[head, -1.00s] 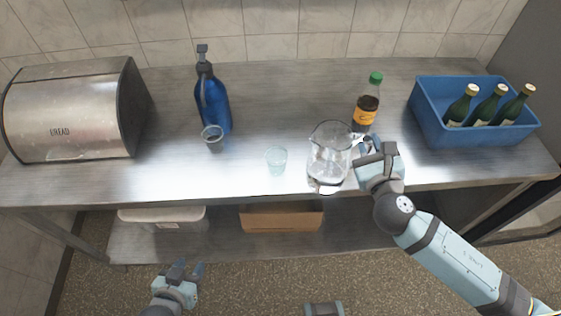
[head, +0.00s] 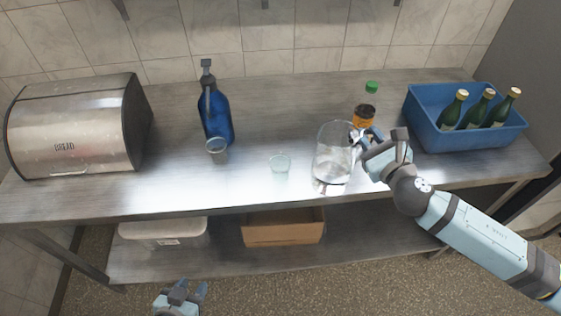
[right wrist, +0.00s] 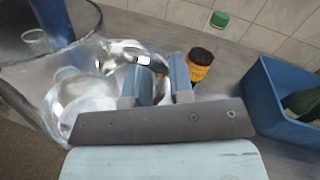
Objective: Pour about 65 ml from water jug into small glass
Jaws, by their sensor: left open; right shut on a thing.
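The clear glass water jug (head: 331,160) stands near the front of the steel counter, looking roughly upright. I cannot tell whether its base touches the counter. My right gripper (head: 366,138) is shut on the jug's handle; the jug also fills the left of the right wrist view (right wrist: 62,105). A small clear glass (head: 280,163) stands upright left of the jug, apart from it. Another small glass (head: 216,146) stands farther left, in front of the blue bottle. My left gripper (head: 187,290) is open and empty, low in front of the counter.
A brown bottle with a green cap (head: 366,107) stands close behind the jug. A blue crate (head: 425,119) with green bottles is at the right. A blue spray bottle (head: 217,118) and a bread bin (head: 75,130) are at the left. The back middle counter is clear.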

